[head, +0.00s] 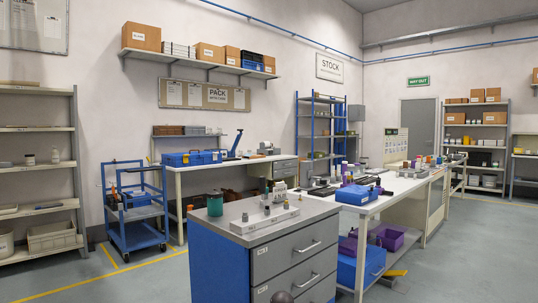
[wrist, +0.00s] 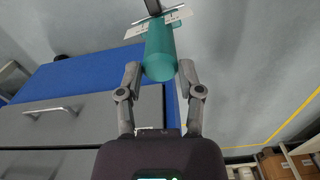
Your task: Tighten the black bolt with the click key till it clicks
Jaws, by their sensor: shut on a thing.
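My gripper (wrist: 161,72) is shut on the teal handle of the click key (wrist: 160,52) in the wrist view, one finger on each side. A metal shaft and white tag-like pieces show beyond the handle at the top edge; the key's tip is out of frame. The key hangs in front of the cabinet, clear of any bolt. In the head view, a pale grey block (head: 264,220) with several small upright parts sits on the near cabinet's top. I cannot tell which part is the black bolt. I cannot make out my gripper in the head view.
The blue cabinet (head: 224,262) has grey drawers with bar handles. A white bench (head: 376,205) with a blue box (head: 356,194) is to the right. A blue cart (head: 134,215) stands left. Floor between is open.

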